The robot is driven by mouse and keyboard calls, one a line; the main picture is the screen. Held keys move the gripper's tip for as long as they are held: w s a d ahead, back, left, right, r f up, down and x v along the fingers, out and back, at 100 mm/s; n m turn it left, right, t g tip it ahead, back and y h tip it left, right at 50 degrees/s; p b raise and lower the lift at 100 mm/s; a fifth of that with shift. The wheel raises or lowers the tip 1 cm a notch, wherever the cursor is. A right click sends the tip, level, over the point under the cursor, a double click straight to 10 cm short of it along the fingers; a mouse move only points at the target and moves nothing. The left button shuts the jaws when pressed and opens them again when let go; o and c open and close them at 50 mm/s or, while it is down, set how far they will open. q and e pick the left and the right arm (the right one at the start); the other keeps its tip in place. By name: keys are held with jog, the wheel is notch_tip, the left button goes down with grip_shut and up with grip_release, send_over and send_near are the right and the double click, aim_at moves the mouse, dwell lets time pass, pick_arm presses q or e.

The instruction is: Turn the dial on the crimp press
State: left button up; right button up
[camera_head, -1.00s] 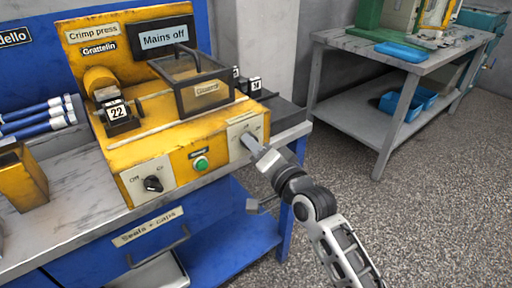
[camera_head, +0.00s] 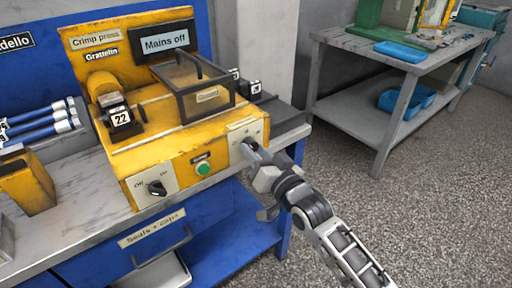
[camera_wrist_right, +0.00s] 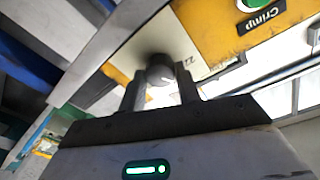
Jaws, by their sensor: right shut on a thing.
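The yellow crimp press (camera_head: 150,165) stands on the bench, with a "Mains off" display (camera_head: 165,41) at its back. My right gripper (camera_head: 249,148) is at the pale plate (camera_head: 241,131) on the right of its front face. In the right wrist view, a dark round dial (camera_wrist_right: 160,69) with a white mark sits between the two fingers of my right gripper (camera_wrist_right: 161,92), which are shut on it. In the head view the gripper mostly hides this dial. An On/Off switch (camera_head: 156,188) is at the left of the front face. My left gripper is not in view.
A green Crimp button (camera_head: 203,169) sits between the switch and the dial. A clear guard box (camera_head: 207,97) stands on the press. Blue-white cylinders (camera_head: 40,127) and a yellow bin (camera_head: 27,184) are at left. A grey table (camera_head: 408,62) stands at back right.

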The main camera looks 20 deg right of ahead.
jog(key=n+p, duration=0.1)
jog(key=n, duration=0.2)
jog(key=shift+n, duration=0.4)
jog(key=shift+n+y+p, duration=0.3)
jog(key=shift+n+y, duration=0.1)
jog(key=shift+n, duration=0.5)
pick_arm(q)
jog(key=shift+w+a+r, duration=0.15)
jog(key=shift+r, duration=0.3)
pick_arm(e)
jog(key=shift+n, duration=0.3)
jog(key=o, duration=1)
